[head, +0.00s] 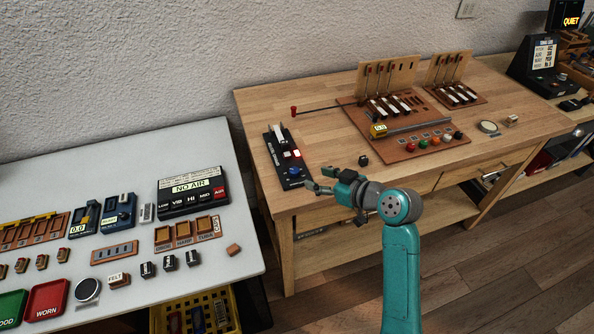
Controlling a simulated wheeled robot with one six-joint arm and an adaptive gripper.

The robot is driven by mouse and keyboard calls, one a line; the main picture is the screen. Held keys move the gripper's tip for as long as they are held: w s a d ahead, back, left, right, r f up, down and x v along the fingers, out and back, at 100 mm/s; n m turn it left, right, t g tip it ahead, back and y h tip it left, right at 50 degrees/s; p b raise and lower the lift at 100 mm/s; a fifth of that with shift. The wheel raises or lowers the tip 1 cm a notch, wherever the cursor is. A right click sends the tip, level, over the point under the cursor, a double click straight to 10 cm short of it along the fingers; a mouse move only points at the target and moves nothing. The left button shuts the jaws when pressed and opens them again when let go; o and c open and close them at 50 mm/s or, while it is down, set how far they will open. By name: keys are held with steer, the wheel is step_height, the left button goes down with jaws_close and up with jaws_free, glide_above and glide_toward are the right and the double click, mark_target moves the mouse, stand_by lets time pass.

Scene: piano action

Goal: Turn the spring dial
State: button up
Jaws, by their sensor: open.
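A narrow black panel (271,148) stands near the left front edge of the wooden bench. It carries a white lever, small red and white parts and a round blue knob (294,171) at its near end. This knob may be the spring dial; its label is too small to read. My gripper (316,180) is open and empty, its fingers pointing left. In the picture its tips are just right of the blue knob, apparently apart from it. The height between them is hard to judge.
A small black block (363,160) lies right of the panel. A brown key-action board (440,143) with coloured buttons fills the bench middle. A white table (225,255) at left holds a NO AIR box (193,190), another dark device with a blue dial (119,213) and trays.

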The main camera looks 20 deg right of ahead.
mark_target(295, 171)
steer(key=x, duration=0.9)
steer(key=shift+w, duration=0.15)
steer(key=shift+a, duration=0.1)
jaws_close()
